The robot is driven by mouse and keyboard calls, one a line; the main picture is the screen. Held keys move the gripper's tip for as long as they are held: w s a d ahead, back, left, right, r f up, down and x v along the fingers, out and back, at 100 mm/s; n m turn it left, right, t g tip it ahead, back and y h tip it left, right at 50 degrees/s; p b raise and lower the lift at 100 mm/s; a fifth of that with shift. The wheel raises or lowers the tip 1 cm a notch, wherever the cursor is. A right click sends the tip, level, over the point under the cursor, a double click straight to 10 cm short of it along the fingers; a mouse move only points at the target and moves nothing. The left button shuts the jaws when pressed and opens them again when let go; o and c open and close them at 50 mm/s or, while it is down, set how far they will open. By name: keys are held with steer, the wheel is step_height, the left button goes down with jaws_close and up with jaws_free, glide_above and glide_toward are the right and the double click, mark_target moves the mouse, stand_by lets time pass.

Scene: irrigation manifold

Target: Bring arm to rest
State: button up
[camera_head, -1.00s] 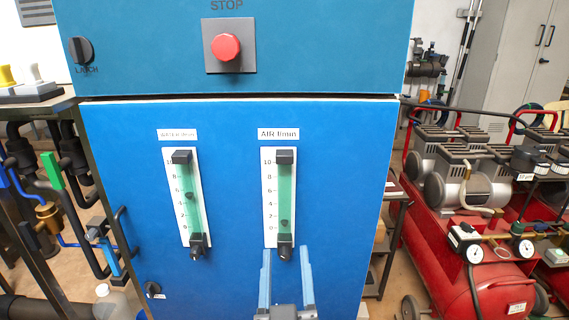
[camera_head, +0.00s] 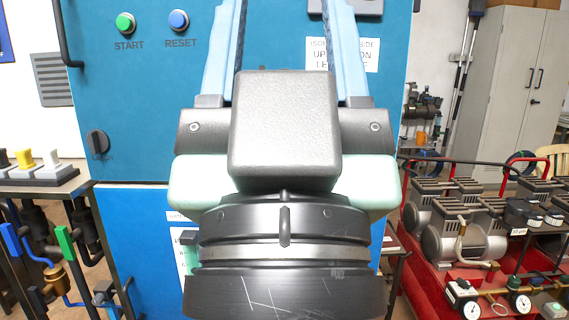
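My gripper (camera_head: 290,45) is raised large in the middle of the head view, in front of the blue cabinet (camera_head: 145,120). Its two light blue fingers point up and stand wide apart, with nothing seen between them. Their tips are cut off by the top edge of the picture. My gripper and wrist hide most of the cabinet's middle, including the STOP button area and most of the flow meters. A strip of one flow meter (camera_head: 190,258) shows left of my wrist.
The green START button (camera_head: 125,23), blue RESET button (camera_head: 179,20) and black latch knob (camera_head: 97,142) are on the cabinet. A bench with levers (camera_head: 40,178) and pipes stands left. Red-framed compressors (camera_head: 455,220) stand right, with a grey locker (camera_head: 515,80) behind.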

step_height(320, 180, up, 18)
steer(key=p, duration=1.5)
steer(key=shift+f, duration=0.2)
stand_by(0.7)
